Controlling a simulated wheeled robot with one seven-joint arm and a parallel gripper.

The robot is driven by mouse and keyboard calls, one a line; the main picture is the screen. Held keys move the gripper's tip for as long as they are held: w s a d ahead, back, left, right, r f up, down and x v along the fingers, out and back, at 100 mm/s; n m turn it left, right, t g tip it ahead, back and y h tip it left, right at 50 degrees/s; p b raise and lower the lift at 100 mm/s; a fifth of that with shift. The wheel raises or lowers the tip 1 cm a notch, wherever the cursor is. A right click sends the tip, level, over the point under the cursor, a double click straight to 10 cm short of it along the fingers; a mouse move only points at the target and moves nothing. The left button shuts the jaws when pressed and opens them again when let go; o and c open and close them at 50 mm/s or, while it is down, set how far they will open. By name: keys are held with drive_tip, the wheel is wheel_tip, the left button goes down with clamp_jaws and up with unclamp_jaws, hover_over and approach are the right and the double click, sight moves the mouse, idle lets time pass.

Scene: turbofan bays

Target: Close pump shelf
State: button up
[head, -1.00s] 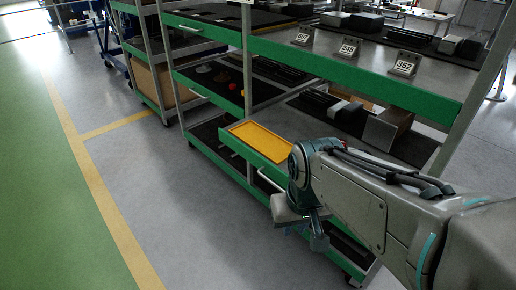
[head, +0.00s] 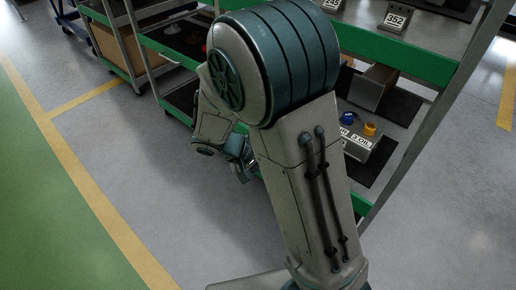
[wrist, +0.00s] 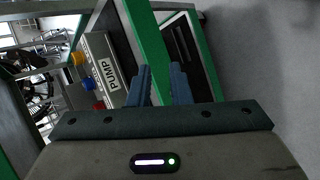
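A grey unit labelled PUMP (wrist: 107,66), with yellow, red and blue caps, shows at the left of the wrist view. It sits beside a green shelf edge (wrist: 149,40). A second green edge (wrist: 202,62) runs to its right, with a dark recess between. My gripper (wrist: 161,75) has its two blue fingers apart, with nothing held; the green edge shows beyond them. Contact cannot be told. In the head view my gripper (head: 246,168) is low in front of the rack, partly hidden by my arm. My arm hides most of the low shelves there, so how far any is pulled out cannot be told.
A grey unit with blue and yellow caps (head: 356,144) sits on a lower rack level. The rack post (head: 425,120) rises at right. The grey floor (head: 130,180) left of my arm is clear.

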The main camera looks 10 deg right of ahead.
drive_tip(key=w+a+f+n+t+h, duration=0.4)
drive_tip(key=w+a+f+n+t, duration=0.1)
drive_tip(key=w+a+f+t, duration=0.5)
drive_tip(key=x, duration=0.4)
drive_tip(key=f+x, duration=0.1)
drive_tip(key=x, duration=0.3)
drive_tip(key=p+x, duration=0.1)
drive_tip(key=x, duration=0.4)
drive_tip(key=shift+s+f, duration=0.2)
drive_tip(key=shift+f, duration=0.15)
clamp_jaws()
